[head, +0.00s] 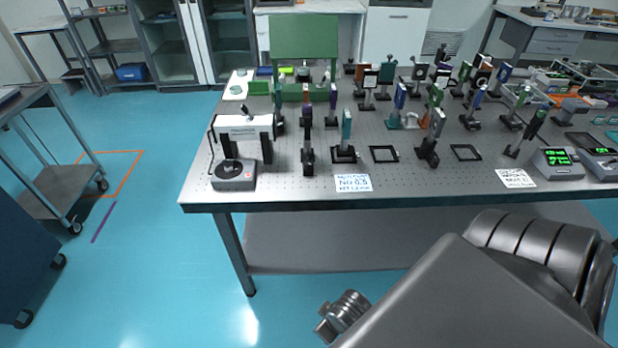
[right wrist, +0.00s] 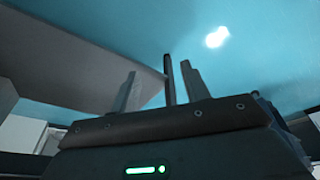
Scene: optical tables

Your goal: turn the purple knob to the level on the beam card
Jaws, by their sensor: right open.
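I cannot make out a clearly purple knob. A grey control box (head: 234,175) with a dark round dial stands at the table's front left corner, below a white laser housing (head: 245,127). Two white cards with writing lie at the front: one (head: 353,183) near the middle and one (head: 515,178) to the right. Their writing is too small to read surely, and I cannot tell which is the beam card. In the right wrist view my right gripper (right wrist: 158,68) is open and empty, with floor and the table's underside beyond. My left gripper is out of view.
The optical table (head: 290,195) carries many posts and mounts, crowded towards the back and right. Two meters with green displays, one (head: 558,162) at the front right, stand there. A cart (head: 50,175) stands left; floor (head: 150,270) between is clear. My arm covers the lower right.

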